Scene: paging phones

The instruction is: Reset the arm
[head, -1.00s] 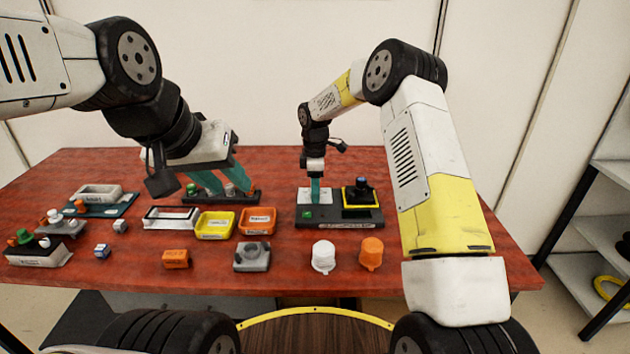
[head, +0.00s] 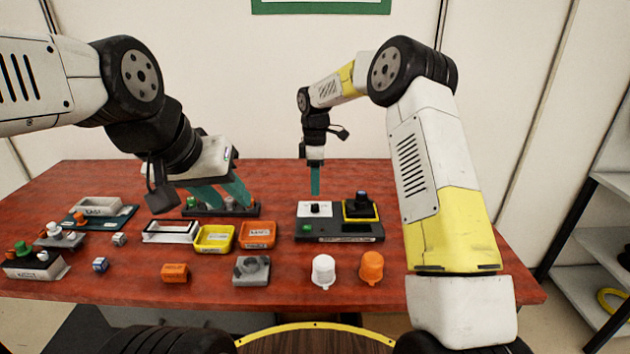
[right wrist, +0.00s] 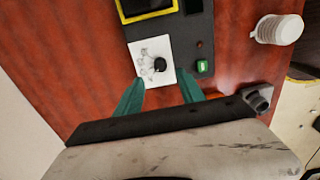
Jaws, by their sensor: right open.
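My right gripper (head: 315,192) is open and empty, pointing down just above the white plate (head: 323,210) of a dark control box (head: 345,238). A small black knob (head: 315,208) stands on this plate. In the right wrist view, the two teal fingers (right wrist: 160,76) are apart, with the knob (right wrist: 160,65) showing beyond and between the tips. My left gripper (head: 234,205) hangs over the black rack (head: 190,212) at the back, its teal fingers apart. Whether anything there touches the fingers is hard to tell.
White (head: 212,238), yellow and orange (head: 258,235) trays lie left of the control box. A grey block (head: 251,270), a white cap (head: 323,270) and an orange cap (head: 371,267) stand near the front edge. Small parts crowd the left side. A shelf (head: 600,250) stands at the right.

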